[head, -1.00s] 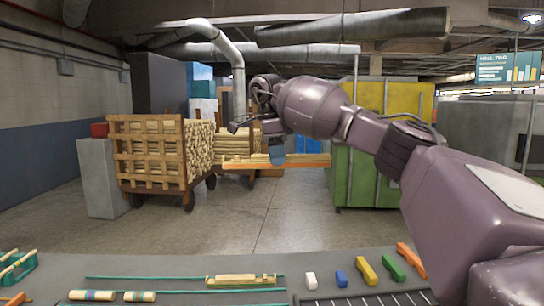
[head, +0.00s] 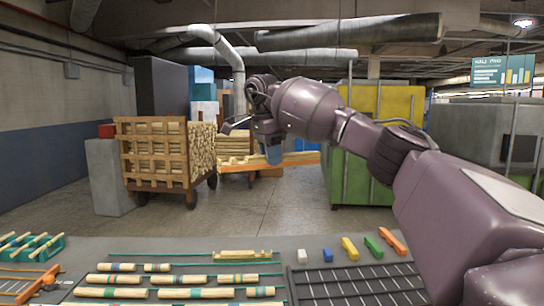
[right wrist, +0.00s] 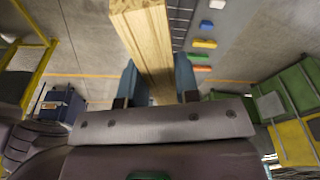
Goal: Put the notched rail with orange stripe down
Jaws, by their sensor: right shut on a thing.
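The notched rail with orange stripe (head: 240,166) is held in the air beyond the bench in the head view. It lies roughly level, its right end slightly higher, with an orange band along its lower edge. My right gripper (head: 273,155) is shut on it near the middle. In the right wrist view the pale wooden rail (right wrist: 147,38) runs between the two blue fingers of the right gripper (right wrist: 156,76); the stripe does not show there. The grey bench (head: 215,243) is below and nearer. My left gripper is not in view.
Another pale notched piece (head: 243,255) lies on the bench among several striped dowels (head: 123,293). A dark ribbed mat (head: 345,293) lies right, with small coloured blocks (head: 349,247) behind it. A teal rack (head: 30,246) holds dowels at left. A wooden cart (head: 155,160) stands beyond.

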